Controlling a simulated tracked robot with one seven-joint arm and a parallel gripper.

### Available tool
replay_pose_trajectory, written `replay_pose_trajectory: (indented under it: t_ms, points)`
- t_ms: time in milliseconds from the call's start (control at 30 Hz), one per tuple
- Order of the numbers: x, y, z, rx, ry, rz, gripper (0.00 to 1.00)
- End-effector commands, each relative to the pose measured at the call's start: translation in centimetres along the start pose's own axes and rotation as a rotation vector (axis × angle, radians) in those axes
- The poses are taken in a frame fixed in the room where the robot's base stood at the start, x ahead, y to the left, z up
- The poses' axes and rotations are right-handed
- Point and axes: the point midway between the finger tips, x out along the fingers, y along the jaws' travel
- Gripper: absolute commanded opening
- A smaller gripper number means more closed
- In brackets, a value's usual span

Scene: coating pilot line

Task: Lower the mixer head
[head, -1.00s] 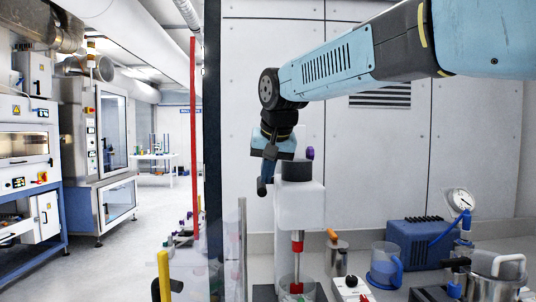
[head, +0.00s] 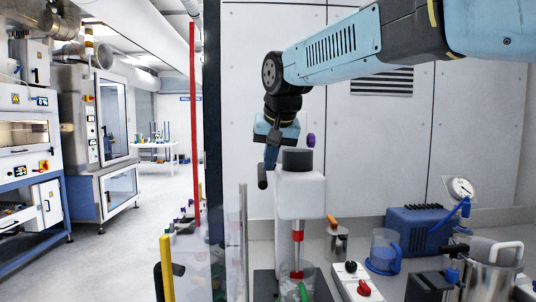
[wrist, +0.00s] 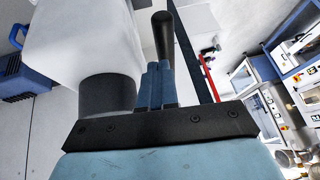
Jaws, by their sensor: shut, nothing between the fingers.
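The mixer head (head: 300,195) is a white upright housing with a black cap on top and a shaft with red bands below. It also fills the upper left of the wrist view (wrist: 85,40). The shaft reaches down to a clear beaker (head: 296,288). A black rounded handle (head: 262,176) is at the housing's left side; it also shows in the wrist view (wrist: 163,35). My gripper (head: 270,158) is shut and empty, just above the handle and left of the black cap. Its blue fingers (wrist: 158,72) point toward the handle; whether they touch it is unclear.
A purple knob (head: 310,140) shows behind the black cap. A clear panel (head: 234,240) is close on the left.

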Motion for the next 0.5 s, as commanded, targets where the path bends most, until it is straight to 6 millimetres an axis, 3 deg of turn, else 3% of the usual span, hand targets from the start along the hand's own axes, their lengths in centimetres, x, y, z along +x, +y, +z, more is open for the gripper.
replay_pose_trajectory:
  t_ms: [133, 500]
  points:
    - [-2.4, 0.8, -1.1, 0.001, 0.004, 0.0, 0.0]
    - [-9.4, 0.8, -0.1, 0.001, 0.002, -0.001, 0.0]
